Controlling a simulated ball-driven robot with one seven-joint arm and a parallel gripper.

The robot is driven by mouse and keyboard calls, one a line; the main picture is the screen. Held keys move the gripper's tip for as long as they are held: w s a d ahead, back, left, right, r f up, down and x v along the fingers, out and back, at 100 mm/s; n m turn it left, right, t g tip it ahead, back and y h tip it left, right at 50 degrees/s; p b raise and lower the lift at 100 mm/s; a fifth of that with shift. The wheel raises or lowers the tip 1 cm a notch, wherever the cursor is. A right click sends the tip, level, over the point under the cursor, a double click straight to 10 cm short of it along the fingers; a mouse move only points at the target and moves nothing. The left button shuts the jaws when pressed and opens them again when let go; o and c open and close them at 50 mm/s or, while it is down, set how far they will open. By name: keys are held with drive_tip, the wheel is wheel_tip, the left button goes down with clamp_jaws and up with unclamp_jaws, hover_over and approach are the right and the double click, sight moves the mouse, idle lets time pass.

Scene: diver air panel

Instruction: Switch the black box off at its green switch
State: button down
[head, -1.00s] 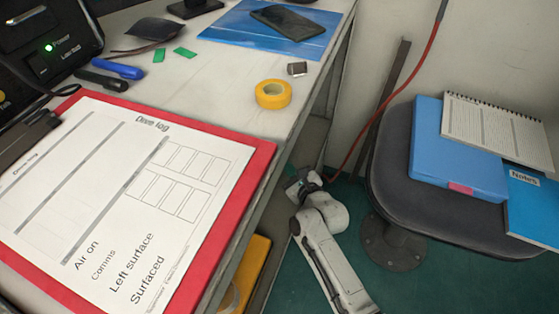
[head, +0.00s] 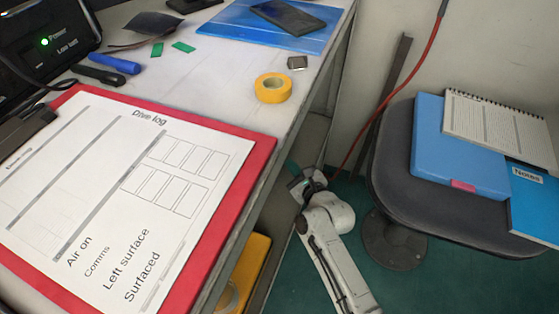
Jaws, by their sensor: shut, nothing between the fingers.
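The black box (head: 71,22) stands on the bench at the top left, cut off by the picture's edge. A small green light (head: 44,42) glows on its front, beside the word Power, with Low batt written below. I cannot make out a separate green switch. My gripper (head: 297,176) is low beside the bench's right edge, at the end of my white arm. It is small in the picture, shut and empty. It is well apart from the black box, with the bench top between them.
A red clipboard (head: 262,150) with a dive log fills the near bench. Pens (head: 115,64), green pieces (head: 183,47), yellow tape (head: 273,88) and a blue folder (head: 225,20) with a phone lie beyond. A chair (head: 392,165) bearing a blue box and notebooks stands right.

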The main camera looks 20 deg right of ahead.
drive_tip(key=shift+s+d+f+b, duration=0.3)
drive_tip(key=shift+s+d+b, duration=0.3)
drive_tip(key=shift+d+b, duration=0.4)
drive_tip(key=shift+s+d+b, duration=0.75)
drive_tip(key=shift+s+d, duration=0.1)
drive_tip(key=shift+d, duration=0.15)
drive_tip(key=s+f+n+g, duration=0.2)
drive_tip(key=s+n+g, duration=0.1)
drive_tip(key=s+n, duration=0.4)
drive_tip(key=s+f+n+g, duration=0.3)
drive_tip(key=s+n, duration=0.4)
drive_tip(key=n, duration=0.1)
drive_tip(key=s+d+r+n+g+h, duration=0.1)
drive_tip(key=s+d+n+g+h, duration=0.2)
drive_tip(key=s+n, duration=0.6)
drive_tip(key=s+d+r+n+g+h, duration=0.15)
drive_tip(key=s+d+n+g, duration=0.3)
drive_tip(key=s, duration=0.95)
wheel_tip(320, 180, up, 30)
drive_tip(key=y+p, duration=0.1)
drive_tip(key=p, duration=2.9)
drive_tip(key=shift+w+a+g, duration=0.35)
drive_tip(key=shift+a, duration=0.1)
